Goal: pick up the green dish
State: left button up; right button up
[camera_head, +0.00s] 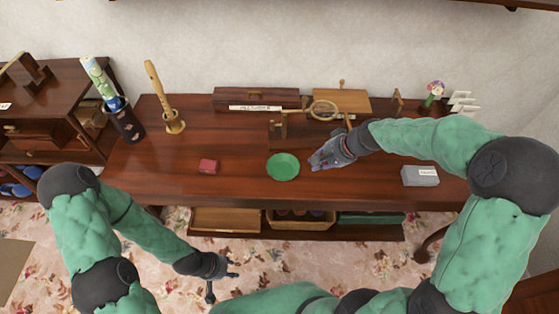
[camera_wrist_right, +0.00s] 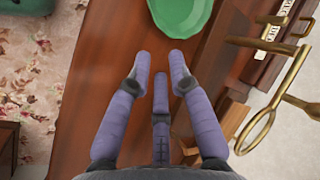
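The green dish (camera_head: 283,167) is a small round plate lying flat on the dark wooden desk (camera_head: 240,185), near its front middle. In the right wrist view the green dish (camera_wrist_right: 181,14) shows at the top, just beyond the fingertips and partly cut off by the frame. My right gripper (camera_head: 318,161) is just right of the dish. Its three purple fingers (camera_wrist_right: 159,66) are apart with nothing between them, and a small gap to the dish shows. My left gripper (camera_head: 226,277) is in front of the desk, over the floor, with its fingers spread and empty.
A magnifying glass (camera_head: 323,110) and a wooden box (camera_head: 256,98) are behind. The desk around the dish is clear.

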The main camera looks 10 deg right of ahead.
aim_at(293, 173)
jog(key=b+x, duration=0.2)
jog(key=x, duration=0.3)
jog(key=shift+w+a+f, duration=0.15)
jog(key=shift+w, duration=0.05)
jog(key=shift+a+b+x, duration=0.25)
jog(key=shift+b+x, duration=1)
jog(key=shift+x, duration=1.4)
jog(key=shift+s, duration=0.15)
grip_shut()
